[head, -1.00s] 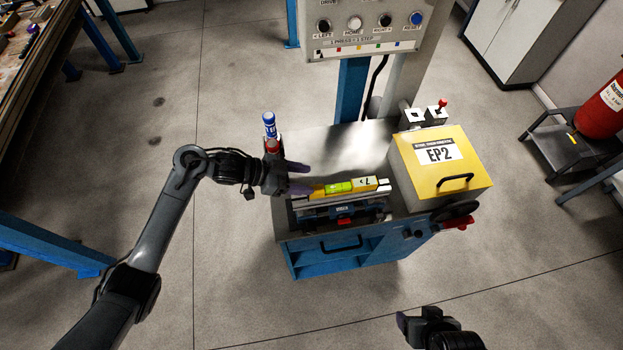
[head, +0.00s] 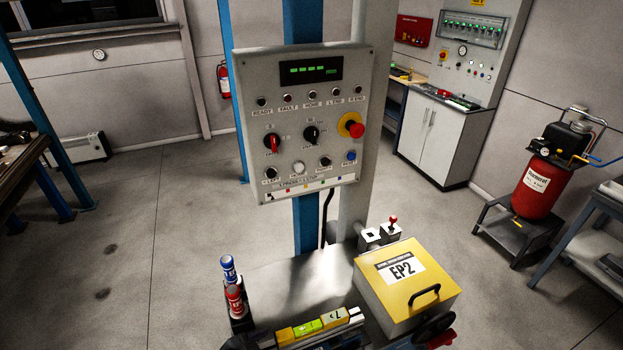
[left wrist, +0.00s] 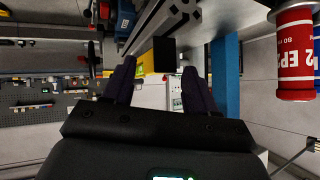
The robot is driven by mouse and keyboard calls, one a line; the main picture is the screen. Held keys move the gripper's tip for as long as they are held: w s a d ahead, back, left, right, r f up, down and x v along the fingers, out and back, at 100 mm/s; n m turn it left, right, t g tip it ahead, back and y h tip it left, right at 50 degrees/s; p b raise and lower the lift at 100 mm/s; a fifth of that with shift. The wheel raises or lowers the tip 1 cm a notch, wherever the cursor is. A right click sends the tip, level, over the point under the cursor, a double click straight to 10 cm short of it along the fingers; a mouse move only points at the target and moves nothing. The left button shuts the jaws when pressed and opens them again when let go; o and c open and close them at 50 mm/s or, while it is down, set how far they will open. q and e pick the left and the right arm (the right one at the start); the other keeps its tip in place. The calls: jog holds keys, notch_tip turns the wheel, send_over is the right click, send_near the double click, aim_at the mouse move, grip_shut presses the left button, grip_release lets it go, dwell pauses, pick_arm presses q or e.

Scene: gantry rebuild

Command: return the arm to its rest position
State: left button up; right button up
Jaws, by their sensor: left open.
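In the left wrist view the two dark fingers of my left gripper (left wrist: 158,85) are spread apart, with nothing held between them. The yellow end of a spirit level (left wrist: 146,64) shows beyond the fingers. In the head view the yellow level (head: 309,326) with a green vial lies on the cart at the bottom edge. A dark piece at the bottom, left of the level, may be part of my left gripper; most of that arm is out of frame. My right gripper is not in view.
Red (head: 235,300) and blue (head: 228,268) containers stand at the cart's left. A yellow EP2 box (head: 390,295) sits at its right. A control panel (head: 258,185) rises behind on a blue post. Floor left of the cart is clear.

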pick_arm(q)
jog(key=s+a+n+g+y, duration=0.25)
jog(key=s+a+n, duration=0.2)
jog(key=s, duration=0.75)
jog(key=s+a+n+g+y, duration=0.1)
jog(key=s+a+n+y, duration=0.4)
jog(key=s, duration=0.6)
notch_tip(320, 180, up, 13)
jog(key=s+a+p, duration=0.1)
jog(key=p, duration=1.2)
jog(key=shift+s+r+g+h, duration=0.15)
jog(key=shift+s+g+h, duration=0.05)
jog(key=shift+g+h, duration=0.15)
